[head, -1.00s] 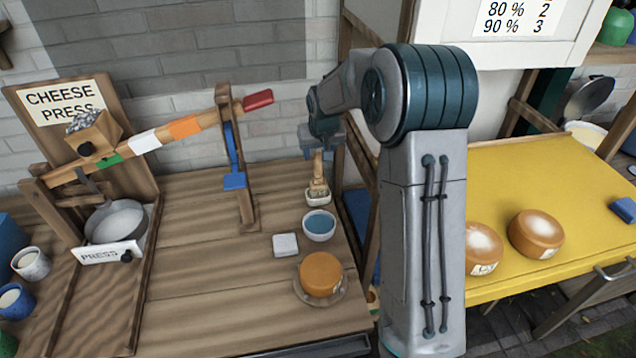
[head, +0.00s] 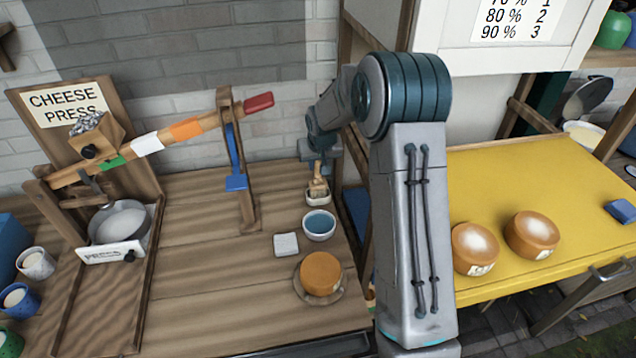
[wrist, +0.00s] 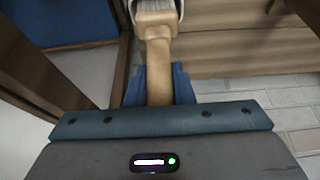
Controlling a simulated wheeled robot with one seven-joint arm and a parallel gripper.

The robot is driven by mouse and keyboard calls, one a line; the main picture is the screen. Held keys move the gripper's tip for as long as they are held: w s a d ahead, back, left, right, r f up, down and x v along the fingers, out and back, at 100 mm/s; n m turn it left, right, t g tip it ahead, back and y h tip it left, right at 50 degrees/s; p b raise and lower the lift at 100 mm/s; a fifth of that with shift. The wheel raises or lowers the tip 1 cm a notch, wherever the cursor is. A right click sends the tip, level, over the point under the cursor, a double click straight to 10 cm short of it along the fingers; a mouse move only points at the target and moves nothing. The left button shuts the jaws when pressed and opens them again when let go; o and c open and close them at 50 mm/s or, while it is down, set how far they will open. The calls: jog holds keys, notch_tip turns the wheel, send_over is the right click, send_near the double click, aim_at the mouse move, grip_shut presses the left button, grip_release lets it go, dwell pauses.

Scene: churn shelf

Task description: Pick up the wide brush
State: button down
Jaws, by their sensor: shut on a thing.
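The wide brush (head: 318,189) stands handle up at the white dish (head: 318,200) near the back right of the wooden bench. In the wrist view its pale wooden handle (wrist: 158,62) runs between the blue fingers of my gripper (wrist: 157,88), which is shut on it. In the head view my gripper (head: 319,174) is just above the dish, around the top of the handle.
A bowl of blue liquid (head: 319,225), a white block (head: 286,244) and an orange cheese (head: 321,273) on a plate are in front of the dish. The cheese press lever (head: 190,126) is to the left. A yellow table (head: 560,190) is to the right.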

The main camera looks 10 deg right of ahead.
jog(key=shift+r, duration=0.15)
notch_tip(320, 180, up, 10)
jog(key=shift+f+b, duration=0.1)
jog(key=shift+b, duration=0.85)
dwell(1.1)
